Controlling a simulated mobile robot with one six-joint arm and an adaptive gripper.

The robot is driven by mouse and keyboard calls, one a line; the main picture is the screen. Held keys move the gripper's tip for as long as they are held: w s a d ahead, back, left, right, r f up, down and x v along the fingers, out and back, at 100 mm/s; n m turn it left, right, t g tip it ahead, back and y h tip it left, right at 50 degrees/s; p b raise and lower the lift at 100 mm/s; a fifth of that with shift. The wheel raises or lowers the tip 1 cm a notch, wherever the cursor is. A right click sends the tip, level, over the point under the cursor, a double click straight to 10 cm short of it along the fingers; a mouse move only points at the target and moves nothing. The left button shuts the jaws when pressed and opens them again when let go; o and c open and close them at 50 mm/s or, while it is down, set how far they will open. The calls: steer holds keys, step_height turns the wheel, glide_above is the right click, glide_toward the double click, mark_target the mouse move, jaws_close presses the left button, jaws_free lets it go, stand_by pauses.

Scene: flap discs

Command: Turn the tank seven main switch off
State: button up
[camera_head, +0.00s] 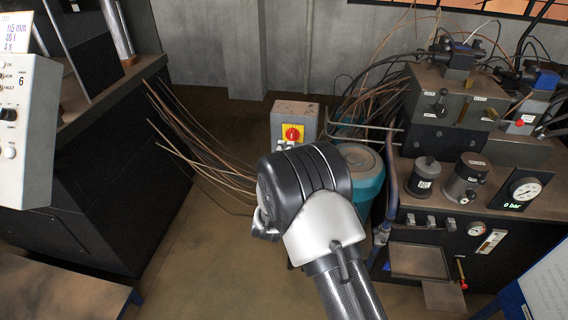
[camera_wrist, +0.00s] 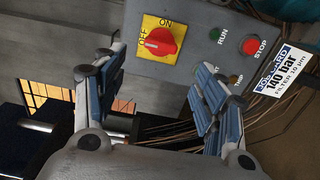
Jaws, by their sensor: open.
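The main switch is a red rotary knob (camera_wrist: 160,41) on a yellow plate (camera_wrist: 148,27) marked ON and OFF, on a grey control box (camera_wrist: 200,28). In the head view the knob (camera_head: 293,134) faces me on the box (camera_head: 297,110) beyond my arm. I cannot tell for sure which mark the knob points to. No tank number is readable on the box. My gripper (camera_wrist: 153,66) is open and empty, its two blue-padded fingers spread below the knob in the wrist view, with no visible contact.
The box also carries a green RUN lamp (camera_wrist: 217,35), a red STOP button (camera_wrist: 251,46) and a 140 bar job card (camera_wrist: 284,74). A teal tank (camera_head: 362,170) and hydraulic bench (camera_head: 470,190) stand right. Loose cables (camera_head: 205,150) hang left over open floor.

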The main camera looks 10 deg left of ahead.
steer(key=shift+s, duration=1.25)
steer(key=d+r+m+g+y, duration=0.2)
steer(key=d+r+m+g, duration=0.15)
steer(key=r, duration=0.45)
steer(key=s+d+r+m+g+y, duration=0.1)
steer(key=s+d+r+m+g, duration=0.2)
steer(key=s+d+r+m, duration=0.45)
steer(key=s+d+m+g, duration=0.2)
steer(key=s+d, duration=0.2)
steer(key=s, duration=0.7)
steer(key=s+d+m+g+h, duration=0.1)
steer(key=s+d, duration=0.3)
steer(key=s, duration=0.8)
steer(key=s+d+f+m+g+h, duration=0.1)
steer(key=s+d+m+g, duration=0.2)
steer(key=s, duration=0.8)
steer(key=shift+s+d+m+g, duration=0.35)
steer(key=shift+d+m+g, duration=0.1)
steer(key=shift+d, duration=0.2)
